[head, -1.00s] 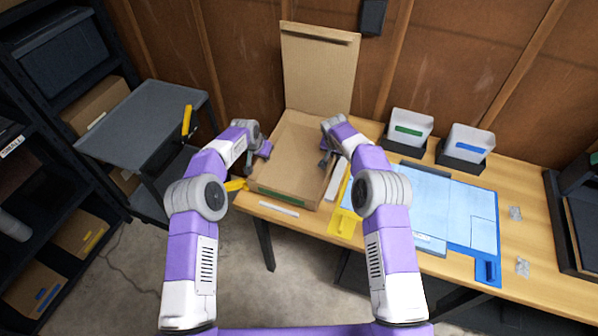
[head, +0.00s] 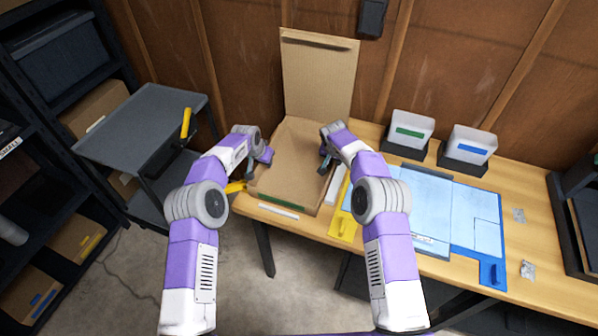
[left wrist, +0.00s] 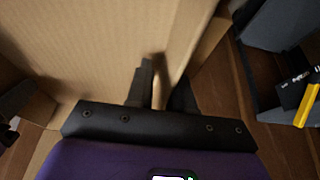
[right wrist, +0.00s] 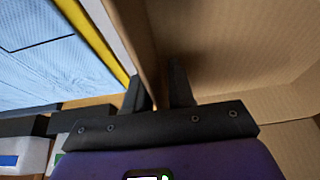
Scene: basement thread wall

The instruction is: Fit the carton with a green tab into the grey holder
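The carton with a green tab (head: 292,170) is a brown cardboard box on the wooden table, open at the top, its inside facing me. A thin green strip shows along its front edge. My left gripper (head: 264,154) is at its left wall; in the left wrist view its fingers (left wrist: 162,88) stand either side of that wall, closed on it. My right gripper (head: 325,160) has its fingers (right wrist: 158,88) around the right wall in the same way. The grey trolley (head: 140,120) at the left is the clearest grey support; I cannot tell whether it is the grey holder.
A tall cardboard panel (head: 318,75) stands behind the carton. A blue mat (head: 460,215) and yellow piece (head: 343,225) lie to its right. White bins with green (head: 410,122) and blue (head: 467,140) labels stand in dark bases.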

